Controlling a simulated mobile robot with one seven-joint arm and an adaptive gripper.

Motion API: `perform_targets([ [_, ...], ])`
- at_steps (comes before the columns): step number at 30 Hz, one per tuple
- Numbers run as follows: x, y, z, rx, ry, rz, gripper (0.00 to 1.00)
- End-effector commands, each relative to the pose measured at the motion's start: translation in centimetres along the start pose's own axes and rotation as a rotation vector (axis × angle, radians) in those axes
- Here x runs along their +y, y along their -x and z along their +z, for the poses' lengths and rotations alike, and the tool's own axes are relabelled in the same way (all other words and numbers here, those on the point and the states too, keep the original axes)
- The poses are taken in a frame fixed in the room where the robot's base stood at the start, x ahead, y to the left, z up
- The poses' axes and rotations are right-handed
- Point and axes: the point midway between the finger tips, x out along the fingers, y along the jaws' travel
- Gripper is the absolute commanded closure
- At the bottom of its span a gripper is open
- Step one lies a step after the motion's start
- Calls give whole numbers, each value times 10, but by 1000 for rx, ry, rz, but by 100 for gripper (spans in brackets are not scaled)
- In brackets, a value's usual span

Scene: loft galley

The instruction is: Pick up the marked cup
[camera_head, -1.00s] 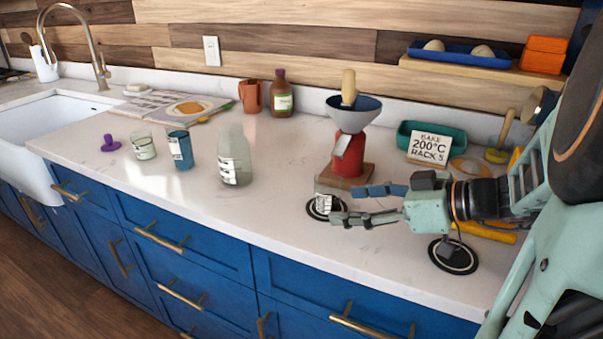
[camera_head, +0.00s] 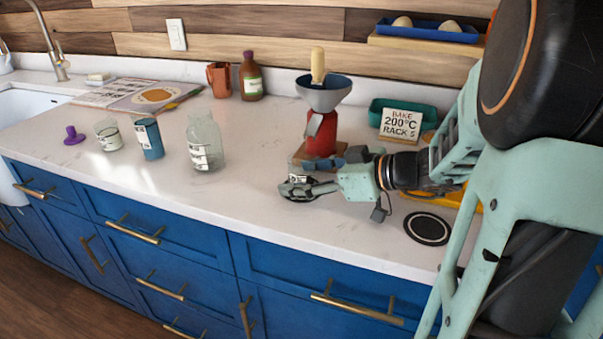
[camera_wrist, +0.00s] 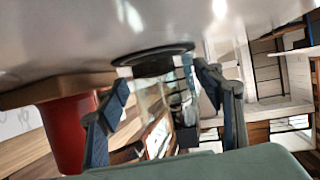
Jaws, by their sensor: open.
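A small clear glass cup with a white printed label (camera_head: 297,180) stands on a black round coaster by the front of the red grinder. It also shows in the wrist view (camera_wrist: 153,102), where the counter is at the top. My gripper (camera_head: 313,174) is open, with its fingers reaching in around this cup. In the wrist view, one finger is on each side of the cup, and I cannot tell if they touch it. Other labelled vessels stand to the left: a short glass cup (camera_head: 109,137), a blue cup (camera_head: 149,140) and a clear jar (camera_head: 205,143).
The red grinder (camera_head: 321,135) with a funnel stands just behind my gripper. A teal dish (camera_head: 386,108) and a sign (camera_head: 401,122) are at right. An empty black coaster (camera_head: 427,229) lies near the front edge. The counter between jar and gripper is clear.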

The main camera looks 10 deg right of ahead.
Motion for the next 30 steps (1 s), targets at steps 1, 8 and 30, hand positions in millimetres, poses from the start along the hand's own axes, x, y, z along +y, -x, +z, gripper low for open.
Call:
perform_targets([
  [1,0,0,0,0,0,0,39],
  [8,0,0,0,0,0,0,63],
  [30,8,1,-15,1,4,1,85],
])
